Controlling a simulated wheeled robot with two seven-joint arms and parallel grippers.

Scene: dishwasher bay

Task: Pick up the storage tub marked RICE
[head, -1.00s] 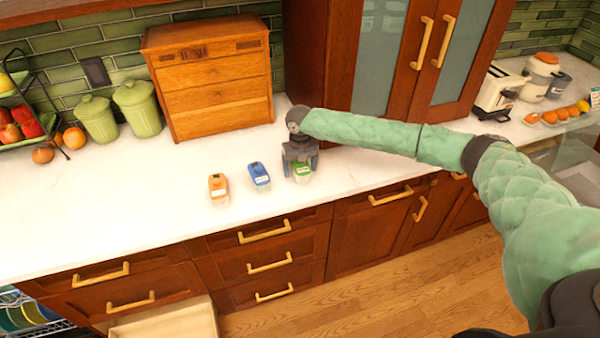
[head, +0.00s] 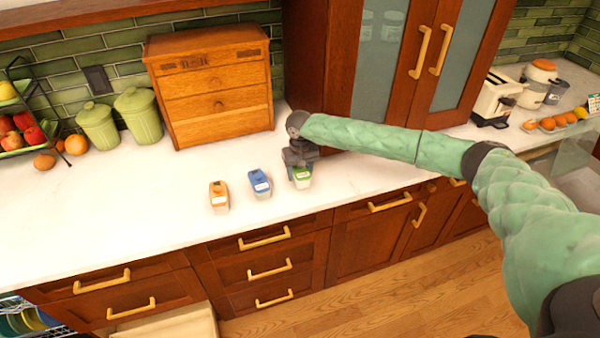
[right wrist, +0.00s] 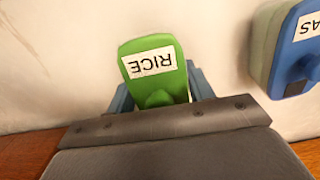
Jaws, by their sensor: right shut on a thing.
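The storage tub marked RICE (head: 302,179) has a green lid with a white label and stands on the counter, rightmost of three small tubs. It also shows in the right wrist view (right wrist: 152,72), where the label reads RICE upside down. My right gripper (head: 301,168) reaches down over it and is shut on it, with blue fingers on both sides of the tub. The gripper hides the tub's rear part. I cannot tell a gap between the tub and the counter. My left gripper is not in view.
A blue-lidded tub (head: 260,183) stands just left of the RICE tub; its label shows only partly in the right wrist view (right wrist: 287,50). An orange-lidded tub (head: 219,196) is farther left. A wooden drawer box (head: 212,95) stands behind. The counter's left front is clear.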

